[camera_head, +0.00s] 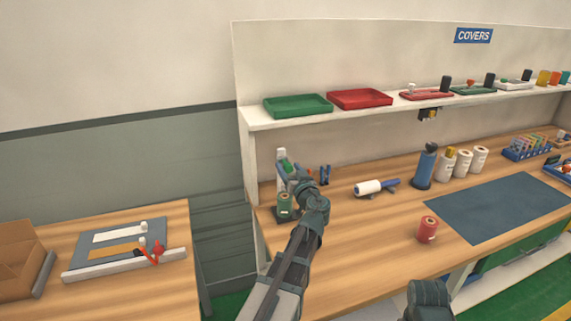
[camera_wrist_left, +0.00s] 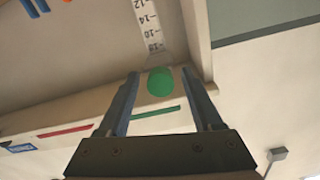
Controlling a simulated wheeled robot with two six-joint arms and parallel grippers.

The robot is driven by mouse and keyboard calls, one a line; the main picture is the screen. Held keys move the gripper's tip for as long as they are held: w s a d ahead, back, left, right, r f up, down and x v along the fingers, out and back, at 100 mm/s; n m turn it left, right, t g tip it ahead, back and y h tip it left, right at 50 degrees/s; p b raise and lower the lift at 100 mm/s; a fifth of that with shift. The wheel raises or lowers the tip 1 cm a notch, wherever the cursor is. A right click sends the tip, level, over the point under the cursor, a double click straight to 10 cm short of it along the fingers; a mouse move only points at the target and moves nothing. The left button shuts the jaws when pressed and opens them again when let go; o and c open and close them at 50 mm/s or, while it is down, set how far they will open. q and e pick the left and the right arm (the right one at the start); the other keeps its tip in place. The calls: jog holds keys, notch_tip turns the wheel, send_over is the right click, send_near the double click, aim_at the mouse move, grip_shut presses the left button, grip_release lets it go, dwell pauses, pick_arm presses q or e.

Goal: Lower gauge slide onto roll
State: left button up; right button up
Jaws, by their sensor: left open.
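The height gauge is a white upright post (camera_head: 281,155) at the left end of the workbench. Its printed scale (camera_wrist_left: 150,28) shows in the left wrist view. The gauge slide (camera_wrist_left: 160,84) is a pale block with a green round spot. A green roll (camera_head: 285,201) stands on a dark base at the foot of the gauge. My left gripper (camera_head: 291,172) is at the gauge, above the roll. In the left wrist view its two fingers (camera_wrist_left: 160,103) are open, one on each side of the slide; contact is not clear.
A red roll (camera_head: 428,230) stands near a dark blue mat (camera_head: 490,207). A white roller (camera_head: 368,188) lies mid-bench. Green (camera_head: 298,105) and red (camera_head: 360,98) trays sit on the shelf above. A side table (camera_head: 120,285) stands left.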

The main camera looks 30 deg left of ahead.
pick_arm(q)
jog(key=shift+x, duration=1.8)
grip_shut()
